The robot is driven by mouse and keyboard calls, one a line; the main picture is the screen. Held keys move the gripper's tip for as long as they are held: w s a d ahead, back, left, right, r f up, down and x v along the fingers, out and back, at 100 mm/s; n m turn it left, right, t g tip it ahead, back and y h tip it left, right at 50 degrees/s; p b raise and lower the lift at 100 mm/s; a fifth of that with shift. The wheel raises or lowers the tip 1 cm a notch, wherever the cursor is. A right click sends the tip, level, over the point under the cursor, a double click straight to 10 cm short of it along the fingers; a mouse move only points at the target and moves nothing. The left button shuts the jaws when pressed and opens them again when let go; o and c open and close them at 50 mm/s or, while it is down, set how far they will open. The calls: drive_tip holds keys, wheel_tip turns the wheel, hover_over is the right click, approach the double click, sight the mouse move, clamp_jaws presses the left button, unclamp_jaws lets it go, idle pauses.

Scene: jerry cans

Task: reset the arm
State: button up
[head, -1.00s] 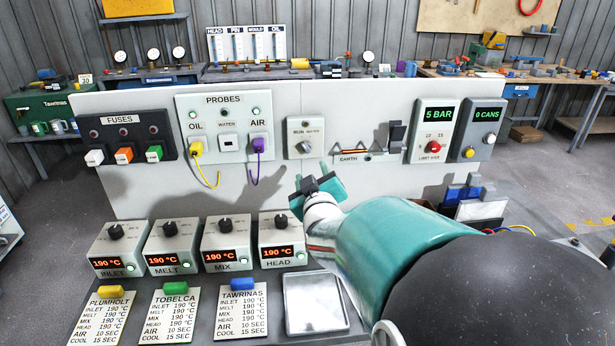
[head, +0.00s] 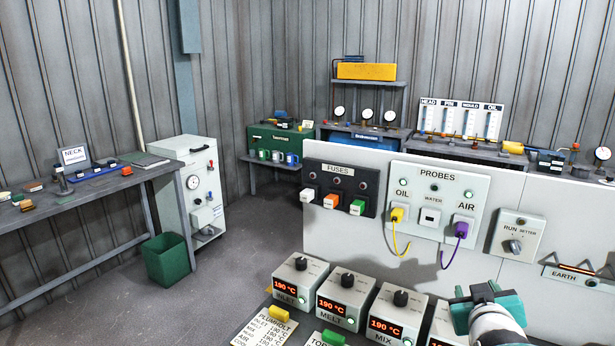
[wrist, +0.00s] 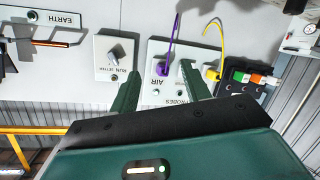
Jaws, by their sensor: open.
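My gripper (head: 487,298) shows at the lower right of the head view, in front of the control panel and above the temperature boxes. In the wrist view my gripper (wrist: 160,85) has its two green fingers spread apart with nothing between them. Beyond the fingers is the probes plate (wrist: 180,52), with the purple air plug (wrist: 163,70) and yellow oil plug (wrist: 212,75) in it. The panel appears upside down in the wrist view. The fingers look apart from the panel.
The white panel (head: 345,240) carries fuses (head: 340,187) and a run/setter knob (head: 514,246). Temperature boxes reading 190 °C, such as the inlet box (head: 298,283), stand below. A side table (head: 95,195), green bin (head: 167,260) and white cabinet (head: 200,180) stand left. Open floor lies between.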

drive_tip(key=s+a+f+g+y, duration=0.1)
drive_tip(key=s+a+g+y, duration=0.2)
drive_tip(key=s+a, duration=0.4)
drive_tip(key=s+a+f+g+y, duration=0.2)
drive_tip(key=s+a+g, duration=0.3)
drive_tip(key=a, duration=0.8)
drive_tip(key=s+y, duration=0.1)
drive_tip(key=s, duration=0.2)
drive_tip(key=shift+a+n, duration=0.25)
drive_tip(key=shift+n, duration=0.05)
drive_tip(key=shift+c, duration=1.2)
drive_tip(key=shift+a, duration=0.2)
